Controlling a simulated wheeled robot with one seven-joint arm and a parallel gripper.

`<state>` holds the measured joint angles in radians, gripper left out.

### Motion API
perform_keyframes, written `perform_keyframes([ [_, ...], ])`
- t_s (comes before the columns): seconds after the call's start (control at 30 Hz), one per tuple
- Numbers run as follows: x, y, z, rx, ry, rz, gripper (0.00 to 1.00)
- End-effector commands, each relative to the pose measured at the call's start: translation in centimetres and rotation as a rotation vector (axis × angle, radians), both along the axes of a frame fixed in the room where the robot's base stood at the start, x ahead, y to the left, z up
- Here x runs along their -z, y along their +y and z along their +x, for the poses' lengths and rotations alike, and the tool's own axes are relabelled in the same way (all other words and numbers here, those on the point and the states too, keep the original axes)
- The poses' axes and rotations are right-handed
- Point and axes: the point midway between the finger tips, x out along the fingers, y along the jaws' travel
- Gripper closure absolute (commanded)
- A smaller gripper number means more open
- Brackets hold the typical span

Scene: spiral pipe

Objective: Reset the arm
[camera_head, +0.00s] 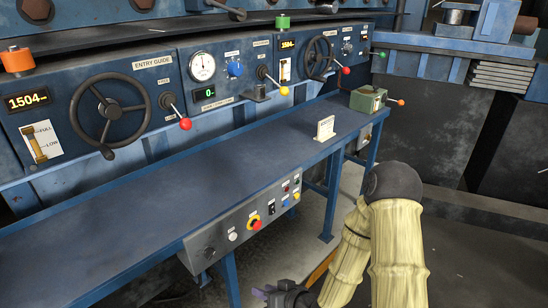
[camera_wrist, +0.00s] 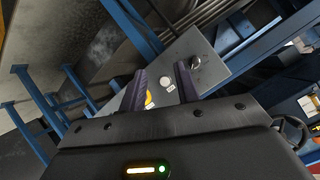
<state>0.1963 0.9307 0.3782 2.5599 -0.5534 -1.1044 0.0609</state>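My arm, in pale sleeves, rises from the bottom of the head view to a dark round joint. My gripper (camera_head: 264,293) is low at the bottom edge, below and in front of the workbench (camera_head: 180,205). In the wrist view my gripper (camera_wrist: 160,84) shows two dark fingers standing apart with nothing between them, so it is open and empty. Beyond the fingers is the grey control panel (camera_wrist: 200,62) on the bench front, seen tilted. In the head view this control panel (camera_head: 220,238) carries knobs and a red button (camera_head: 256,225).
Blue bench legs (camera_head: 330,205) stand near my arm. A small sign (camera_head: 325,129) and a green box with an orange-tipped lever (camera_head: 368,99) are at the bench's right end. A machine console with handwheels (camera_head: 110,110) runs behind. Open floor (camera_head: 470,245) lies right.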

Motion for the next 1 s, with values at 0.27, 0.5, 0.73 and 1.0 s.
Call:
perform_keyframes([
  [0.27,-4.0,-6.4,0.6,0.038,0.105,-0.367,0.68],
  [0.5,-9.4,-12.0,-0.7,0.148,0.241,-0.577,0.68],
  [0.73,-15.8,-15.9,-4.1,0.272,0.398,-0.664,0.68],
  [1.0,-21.3,-17.4,-8.7,0.363,0.562,-0.646,0.68],
])
